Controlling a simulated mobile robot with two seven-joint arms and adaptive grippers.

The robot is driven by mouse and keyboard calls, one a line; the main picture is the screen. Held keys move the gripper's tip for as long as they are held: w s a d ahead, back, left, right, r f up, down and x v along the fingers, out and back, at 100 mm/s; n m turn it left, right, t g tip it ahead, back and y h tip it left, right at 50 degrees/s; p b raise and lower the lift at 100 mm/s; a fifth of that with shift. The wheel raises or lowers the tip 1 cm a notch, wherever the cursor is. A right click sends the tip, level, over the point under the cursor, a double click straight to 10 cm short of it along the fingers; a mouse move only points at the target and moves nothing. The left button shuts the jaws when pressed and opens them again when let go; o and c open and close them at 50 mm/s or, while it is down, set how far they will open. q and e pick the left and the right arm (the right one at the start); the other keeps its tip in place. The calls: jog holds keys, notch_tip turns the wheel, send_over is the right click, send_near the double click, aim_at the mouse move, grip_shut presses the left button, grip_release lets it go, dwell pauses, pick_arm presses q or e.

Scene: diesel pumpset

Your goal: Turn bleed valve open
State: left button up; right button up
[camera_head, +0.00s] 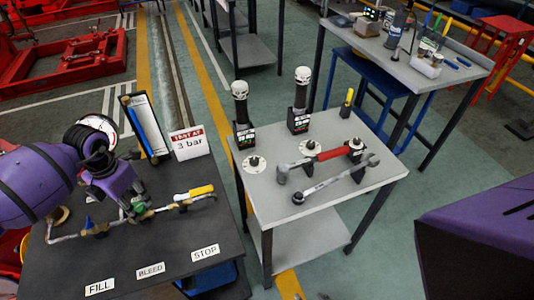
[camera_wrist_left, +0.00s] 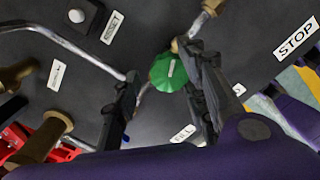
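The bleed valve appears to be the green round knob (camera_wrist_left: 168,72) with a pale bar on its top, on a pipe over the dark bench. In the head view the green part (camera_head: 139,205) is partly hidden by my gripper. My left gripper (camera_head: 127,201) comes down from the left over it. In the left wrist view its two dark fingers are spread apart, with the knob showing between and slightly beyond them. I cannot tell whether they touch it. The "BLEED" label (camera_head: 151,270) lies at the bench front. My right gripper is not in view.
A yellow-handled lever (camera_head: 199,192) and a blue handle (camera_head: 88,222) sit on the same pipe run. A "TEST AT 3 bar" sign (camera_head: 188,143) and an upright gauge tube (camera_head: 146,127) stand behind.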

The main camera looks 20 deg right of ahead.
aim_at(134, 206)
pick_arm(q)
jog(key=shift+w+r, duration=0.15)
jog(key=shift+r, duration=0.05)
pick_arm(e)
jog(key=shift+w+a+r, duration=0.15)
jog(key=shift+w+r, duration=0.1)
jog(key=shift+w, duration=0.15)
pick_arm(q)
jog(key=shift+d+f, duration=0.1)
jog(key=shift+d, duration=0.05)
jog(key=shift+s, duration=0.2)
notch_tip(134, 206, up, 12)
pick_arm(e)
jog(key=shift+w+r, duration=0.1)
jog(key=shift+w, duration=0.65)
